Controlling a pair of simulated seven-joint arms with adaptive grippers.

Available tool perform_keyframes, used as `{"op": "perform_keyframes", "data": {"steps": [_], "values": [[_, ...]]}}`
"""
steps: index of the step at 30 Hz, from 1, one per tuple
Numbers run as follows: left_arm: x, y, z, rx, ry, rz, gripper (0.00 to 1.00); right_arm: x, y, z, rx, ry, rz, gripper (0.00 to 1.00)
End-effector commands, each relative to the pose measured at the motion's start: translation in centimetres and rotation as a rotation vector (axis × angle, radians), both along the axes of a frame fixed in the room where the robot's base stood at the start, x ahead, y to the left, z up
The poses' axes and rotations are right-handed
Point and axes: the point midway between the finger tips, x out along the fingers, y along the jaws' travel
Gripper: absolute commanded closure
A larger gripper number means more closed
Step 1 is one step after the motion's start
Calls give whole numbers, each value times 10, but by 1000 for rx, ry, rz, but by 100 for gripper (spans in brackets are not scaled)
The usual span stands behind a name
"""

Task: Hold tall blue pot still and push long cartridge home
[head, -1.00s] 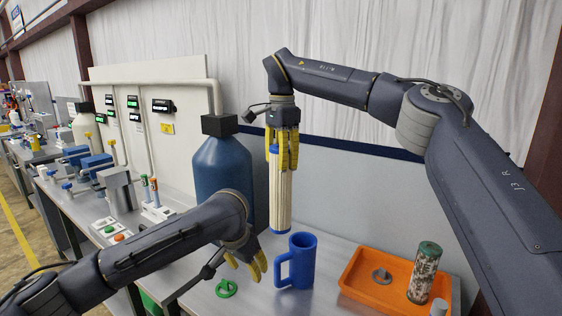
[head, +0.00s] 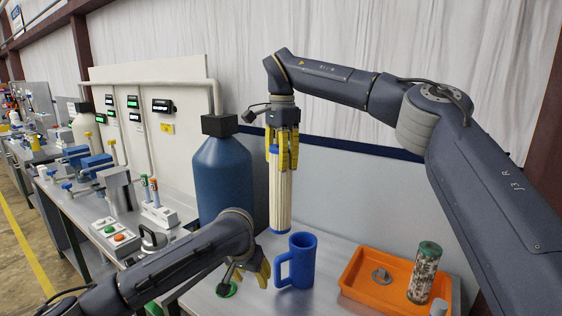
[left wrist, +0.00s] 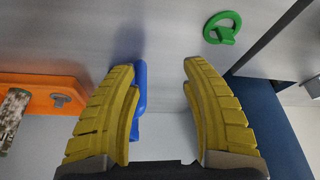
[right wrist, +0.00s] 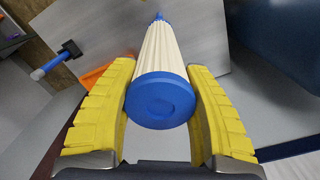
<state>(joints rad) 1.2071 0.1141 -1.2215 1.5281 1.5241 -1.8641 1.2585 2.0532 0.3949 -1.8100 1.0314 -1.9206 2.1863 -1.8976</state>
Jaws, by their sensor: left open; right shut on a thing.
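The tall blue pot (head: 300,262) stands upright on the bench, its handle facing left. My left gripper (head: 253,277) is open beside the handle. In the left wrist view the blue pot (left wrist: 140,88) is partly hidden behind one finger of my left gripper (left wrist: 160,70), and the space between the fingers looks empty. The long cartridge (head: 281,190) is cream and pleated. My right gripper (head: 282,150) is shut on its upper end and holds it upright above and slightly left of the pot. In the right wrist view, its blue end cap (right wrist: 160,100) sits between the fingers of my right gripper (right wrist: 160,85).
An orange tray (head: 352,289) at the right holds a grey part (head: 381,276) and a speckled cylinder (head: 424,272). A green ring part (left wrist: 222,27) lies near my left gripper. A large blue tank (head: 222,180) stands behind.

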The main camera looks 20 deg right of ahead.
Motion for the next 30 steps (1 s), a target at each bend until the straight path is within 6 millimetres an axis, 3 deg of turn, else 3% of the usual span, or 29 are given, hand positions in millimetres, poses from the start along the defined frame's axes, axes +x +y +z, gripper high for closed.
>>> {"op": "perform_keyframes", "data": {"steps": [6,15,30], "values": [[8,-5,-25,0,2,1,53,0,0,0,0,0,0,99],[17,-11,-46,-1,1,1,53,0,0,0,0,0,0,99],[19,-12,-54,0,0,-1,53,0,0,0,0,0,0,99]]}}
